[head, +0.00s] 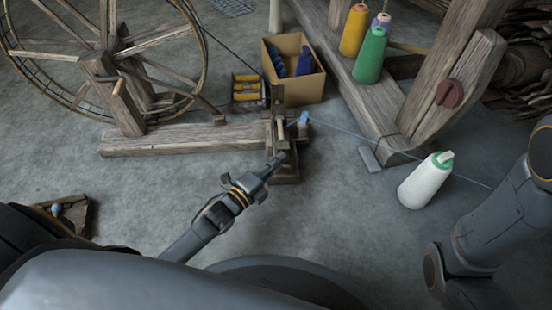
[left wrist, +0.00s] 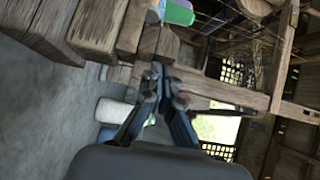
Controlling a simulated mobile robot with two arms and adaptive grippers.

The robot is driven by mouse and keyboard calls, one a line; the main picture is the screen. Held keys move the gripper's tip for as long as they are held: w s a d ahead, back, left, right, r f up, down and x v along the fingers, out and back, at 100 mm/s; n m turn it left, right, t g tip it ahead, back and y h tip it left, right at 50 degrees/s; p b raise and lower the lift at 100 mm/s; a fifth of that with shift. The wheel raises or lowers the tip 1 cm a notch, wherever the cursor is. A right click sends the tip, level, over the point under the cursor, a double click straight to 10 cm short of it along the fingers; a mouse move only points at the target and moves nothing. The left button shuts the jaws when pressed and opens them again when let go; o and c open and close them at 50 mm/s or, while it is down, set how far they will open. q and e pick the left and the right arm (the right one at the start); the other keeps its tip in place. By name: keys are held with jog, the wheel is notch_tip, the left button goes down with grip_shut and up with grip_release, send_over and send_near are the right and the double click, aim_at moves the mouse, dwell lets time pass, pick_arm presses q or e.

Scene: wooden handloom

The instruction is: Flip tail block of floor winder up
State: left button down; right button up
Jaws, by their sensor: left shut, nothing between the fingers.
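The floor winder (head: 150,139) has a large spoked wheel at the left and a long wooden base beam on the concrete floor. Its small wooden end piece, which looks like the tail block (head: 287,172), stands at the right end of the beam. A blue bobbin (head: 303,118) sits at its top right, with a thread running right. My left gripper (head: 277,162) is shut and empty, its tips at the near side of the end piece; I cannot tell whether they touch. In the left wrist view the closed fingers (left wrist: 158,88) point at wooden parts. My right gripper is out of view.
A cardboard box (head: 312,86) with blue bobbins and a rack of yellow bobbins (head: 246,88) stand behind. The near floor is mostly clear.

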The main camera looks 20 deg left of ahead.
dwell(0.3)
pick_arm(q)
jog(key=shift+w+a+r, duration=0.1)
jog(key=shift+w+a, duration=0.15)
jog(key=shift+w, duration=0.35)
jog(key=shift+w+a, duration=0.25)
jog(key=shift+w, duration=0.3)
jog(key=shift+w+a, duration=0.15)
jog(key=shift+w, duration=0.1)
jog(key=shift+p, duration=0.3)
